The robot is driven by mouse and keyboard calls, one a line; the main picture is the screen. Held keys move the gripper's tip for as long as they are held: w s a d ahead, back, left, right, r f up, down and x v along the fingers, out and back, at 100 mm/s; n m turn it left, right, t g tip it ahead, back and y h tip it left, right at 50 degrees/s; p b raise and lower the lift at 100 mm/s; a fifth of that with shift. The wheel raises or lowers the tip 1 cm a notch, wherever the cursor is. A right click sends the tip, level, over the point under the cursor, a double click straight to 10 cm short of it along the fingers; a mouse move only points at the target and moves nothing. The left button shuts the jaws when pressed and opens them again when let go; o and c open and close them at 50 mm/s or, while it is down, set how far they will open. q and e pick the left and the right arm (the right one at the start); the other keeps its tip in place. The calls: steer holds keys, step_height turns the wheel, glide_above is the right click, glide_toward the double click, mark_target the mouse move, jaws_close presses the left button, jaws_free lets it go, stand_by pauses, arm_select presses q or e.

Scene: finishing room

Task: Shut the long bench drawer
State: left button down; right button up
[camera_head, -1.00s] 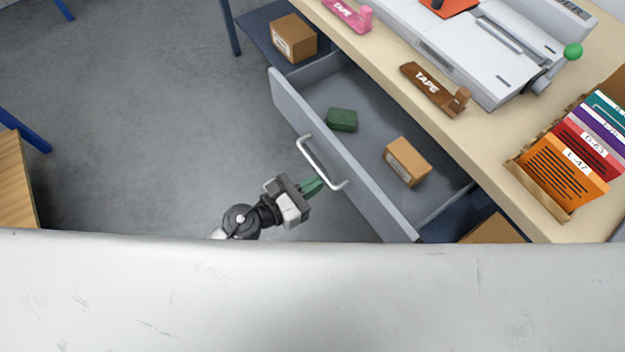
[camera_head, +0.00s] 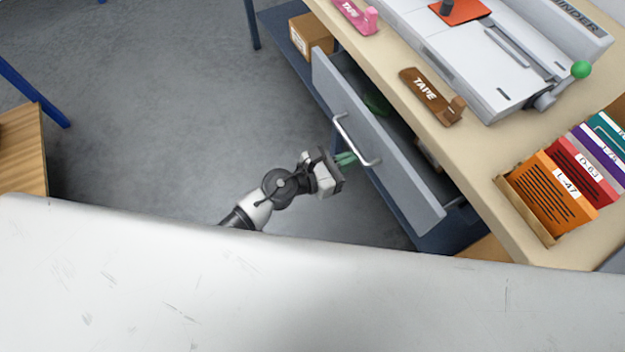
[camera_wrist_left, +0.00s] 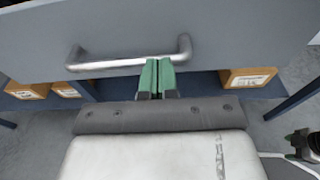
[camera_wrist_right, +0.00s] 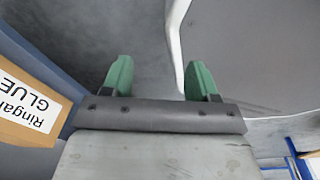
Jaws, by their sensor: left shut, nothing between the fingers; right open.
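The long grey bench drawer (camera_head: 378,150) is partly open under the bench top in the head view, with a narrow gap showing behind its front. Its silver bar handle (camera_head: 352,142) also shows in the left wrist view (camera_wrist_left: 120,64). My left gripper (camera_head: 346,159) is shut and empty, its green fingertips (camera_wrist_left: 157,76) at the handle; I cannot tell whether they touch it. Inside the drawer, a green block (camera_head: 376,104) and part of a box (camera_head: 428,155) show, mostly hidden.
The bench top (camera_head: 470,150) carries a brown tape dispenser (camera_head: 428,92), a pink one (camera_head: 354,14), a white binding machine (camera_head: 490,60) and folders (camera_head: 552,202). A cardboard box (camera_head: 310,35) sits on the lower shelf.

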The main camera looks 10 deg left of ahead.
mark_target(369, 149)
arm_select(q)
steer(key=x, duration=0.5)
steer(key=shift+w+d+r, duration=0.25)
steer(key=shift+w+r, duration=0.15)
steer(key=x, duration=0.3)
steer(key=shift+w+d+r+b, duration=0.2)
steer(key=shift+d+b, duration=0.1)
steer(key=shift+b, duration=0.1)
steer(key=shift+w+d, duration=0.2)
steer(key=shift+d, duration=0.1)
steer(key=shift+r, duration=0.15)
arm_select(e)
steer(key=shift+a+f, duration=0.15)
steer(key=shift+a, duration=0.4)
steer(key=shift+a+f, duration=0.15)
steer(key=shift+a, duration=0.35)
arm_select(q)
steer(key=shift+r, duration=0.1)
